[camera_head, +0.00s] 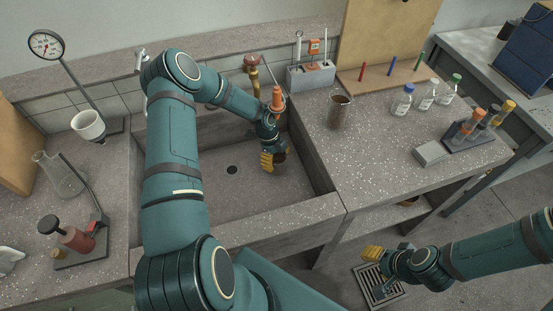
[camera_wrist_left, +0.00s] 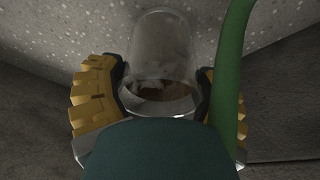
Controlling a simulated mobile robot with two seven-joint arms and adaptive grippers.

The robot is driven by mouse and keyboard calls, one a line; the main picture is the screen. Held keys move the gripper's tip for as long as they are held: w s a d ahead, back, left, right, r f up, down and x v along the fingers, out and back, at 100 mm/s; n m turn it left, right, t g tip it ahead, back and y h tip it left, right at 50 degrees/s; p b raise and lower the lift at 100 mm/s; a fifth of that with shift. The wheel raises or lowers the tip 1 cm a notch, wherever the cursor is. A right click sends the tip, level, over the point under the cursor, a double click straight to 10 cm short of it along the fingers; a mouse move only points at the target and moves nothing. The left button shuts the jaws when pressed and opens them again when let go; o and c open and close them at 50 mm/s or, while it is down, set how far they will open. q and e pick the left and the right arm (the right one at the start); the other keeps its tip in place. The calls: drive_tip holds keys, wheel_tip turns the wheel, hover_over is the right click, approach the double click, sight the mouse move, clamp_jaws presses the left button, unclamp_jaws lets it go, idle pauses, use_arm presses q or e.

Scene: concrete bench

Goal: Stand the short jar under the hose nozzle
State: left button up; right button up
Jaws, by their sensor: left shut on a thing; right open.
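My left gripper (camera_head: 272,160) is inside the sink and shut on a short clear glass jar (camera_head: 281,156), which is mostly hidden by the gripper in the head view. In the left wrist view the jar (camera_wrist_left: 163,55) sits between the yellow fingers (camera_wrist_left: 160,98), with something brownish showing through it. An orange piece (camera_head: 277,98), seemingly the hose nozzle, shows just above my left wrist; I cannot tell whether the jar is under it. A green tube (camera_wrist_left: 232,65) passes beside the jar. My right gripper (camera_head: 378,254) is open and empty, in front of the bench.
The sink (camera_head: 215,195) has a drain (camera_head: 232,170) and open floor left of the gripper. A brown glass jar (camera_head: 339,112) stands on the right counter, with bottles (camera_head: 425,96) and a tube rack (camera_head: 468,136) further right. A flask (camera_head: 62,176) stands at left.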

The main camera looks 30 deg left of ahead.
use_arm(q)
drive_tip(key=o, duration=1.2)
drive_tip(key=p+v, duration=0.1)
drive_tip(key=v, duration=0.6)
drive_tip(key=shift+r, duration=0.3)
drive_tip(key=shift+s+a, duration=0.1)
drive_tip(key=shift+a, duration=0.05)
